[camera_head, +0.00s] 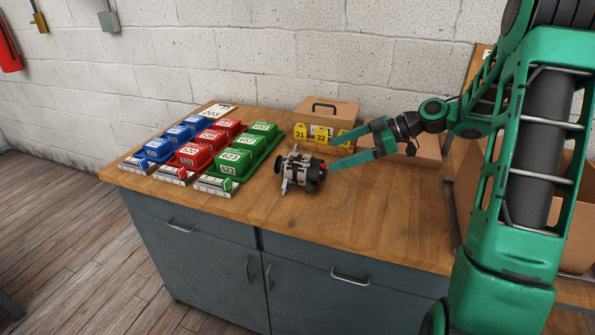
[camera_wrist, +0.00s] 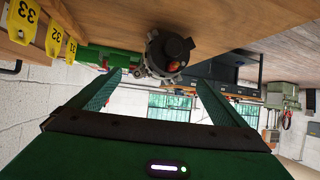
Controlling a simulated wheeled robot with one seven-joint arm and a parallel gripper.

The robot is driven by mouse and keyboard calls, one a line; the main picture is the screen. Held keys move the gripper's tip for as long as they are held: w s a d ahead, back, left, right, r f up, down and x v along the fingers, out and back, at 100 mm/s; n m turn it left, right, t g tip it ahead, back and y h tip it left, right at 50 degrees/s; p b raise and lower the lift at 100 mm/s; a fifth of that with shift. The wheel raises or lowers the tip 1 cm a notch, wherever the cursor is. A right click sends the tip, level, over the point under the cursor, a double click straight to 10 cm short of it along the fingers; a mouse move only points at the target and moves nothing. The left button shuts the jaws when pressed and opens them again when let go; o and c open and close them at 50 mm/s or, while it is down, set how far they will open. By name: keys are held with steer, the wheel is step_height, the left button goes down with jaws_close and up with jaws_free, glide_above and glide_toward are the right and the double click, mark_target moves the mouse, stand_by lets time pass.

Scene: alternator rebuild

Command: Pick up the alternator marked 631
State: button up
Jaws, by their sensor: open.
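An alternator (camera_head: 300,170) of silver and black metal lies on the wooden bench top, right of the coloured bins. No number can be read on it in either view. In the wrist view the alternator (camera_wrist: 170,50) shows its dark round end, just beyond and between the fingertips. My gripper (camera_head: 337,152) is open, its green fingers reaching in from the right, one on the far side and one at the near right of the alternator. Its fingers also show in the wrist view (camera_wrist: 160,80), with nothing held between them. Whether a finger touches the alternator cannot be told.
Blue, red and green numbered bins (camera_head: 205,145) stand to the left. Yellow tags (camera_head: 321,134) marked 31 and 32 stand behind the alternator, near a cardboard box (camera_head: 325,110) with a black handle. The bench top (camera_head: 360,215) is clear in front and to the right.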

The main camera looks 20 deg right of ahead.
mark_target(315, 159)
steer(key=x, duration=1)
steer(key=shift+w+a, duration=0.1)
steer(key=shift+a, duration=0.25)
steer(key=c, duration=2.1)
steer(key=shift+r, duration=0.15)
steer(key=shift+c, duration=0.4)
